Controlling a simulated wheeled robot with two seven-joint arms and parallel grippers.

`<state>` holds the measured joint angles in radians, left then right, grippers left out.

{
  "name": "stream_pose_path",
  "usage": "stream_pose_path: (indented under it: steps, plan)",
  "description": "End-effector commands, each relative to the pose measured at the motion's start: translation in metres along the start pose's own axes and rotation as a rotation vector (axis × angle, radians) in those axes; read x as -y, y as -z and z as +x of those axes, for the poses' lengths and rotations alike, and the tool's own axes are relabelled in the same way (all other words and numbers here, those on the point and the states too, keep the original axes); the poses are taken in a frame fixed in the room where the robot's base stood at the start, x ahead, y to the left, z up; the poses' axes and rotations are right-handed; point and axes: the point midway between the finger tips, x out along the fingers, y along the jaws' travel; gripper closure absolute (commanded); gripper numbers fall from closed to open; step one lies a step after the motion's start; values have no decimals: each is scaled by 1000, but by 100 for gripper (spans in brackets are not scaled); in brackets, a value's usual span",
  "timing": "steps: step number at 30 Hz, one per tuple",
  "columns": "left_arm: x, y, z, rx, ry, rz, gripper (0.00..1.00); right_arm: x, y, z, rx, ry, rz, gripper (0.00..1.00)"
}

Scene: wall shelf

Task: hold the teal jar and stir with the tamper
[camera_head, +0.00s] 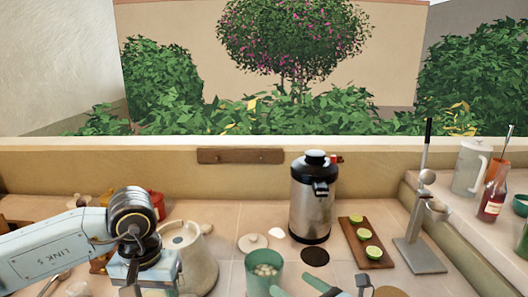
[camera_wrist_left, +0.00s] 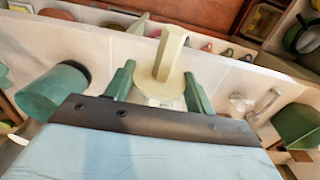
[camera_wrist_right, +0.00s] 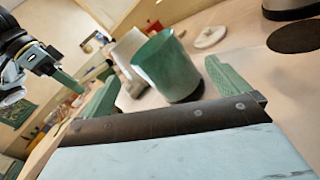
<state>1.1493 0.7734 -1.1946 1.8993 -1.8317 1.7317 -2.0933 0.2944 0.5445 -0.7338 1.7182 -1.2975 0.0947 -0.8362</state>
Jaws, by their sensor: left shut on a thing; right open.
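The teal jar (camera_head: 263,274) stands upright on the counter at the front middle, with pale round pieces inside. It also shows in the right wrist view (camera_wrist_right: 168,66), beyond and between the fingers of my right gripper (camera_wrist_right: 160,84). That gripper is open and apart from the jar; its green fingers show at the bottom edge of the head view (camera_head: 302,288). My left gripper (camera_wrist_left: 158,88) is shut on a pale cream piece with a handle and round disc, which looks like the tamper (camera_wrist_left: 170,55). In the head view my left wrist hides its fingers and the tamper.
A cream jug (camera_head: 197,262) stands left of the jar. Behind are a pale lid (camera_head: 253,242) and a steel flask (camera_head: 313,205). A board with lime halves (camera_head: 373,262) and a metal stand (camera_head: 418,257) are to the right. A window ledge closes the back.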

Motion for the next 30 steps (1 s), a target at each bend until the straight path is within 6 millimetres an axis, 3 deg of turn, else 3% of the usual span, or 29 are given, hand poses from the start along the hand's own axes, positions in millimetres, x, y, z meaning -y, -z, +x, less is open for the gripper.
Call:
stream_pose_path:
  steps: [3, 9, 17, 30]
  plan:
    - [0, 0, 0, 0, 0, 0, 69, 13, 19, 1, -148, -61, -228, 0]
    - [0, 0, 0, 0, 0, 0, 69, 29, 39, -4, -289, -115, -417, 0]
    - [0, 0, 5, 0, 0, 0, 69, 30, 49, 13, -309, -124, -441, 0]
    - [0, 0, 24, 0, 0, 0, 69, 26, 69, 72, -307, -123, -438, 0]
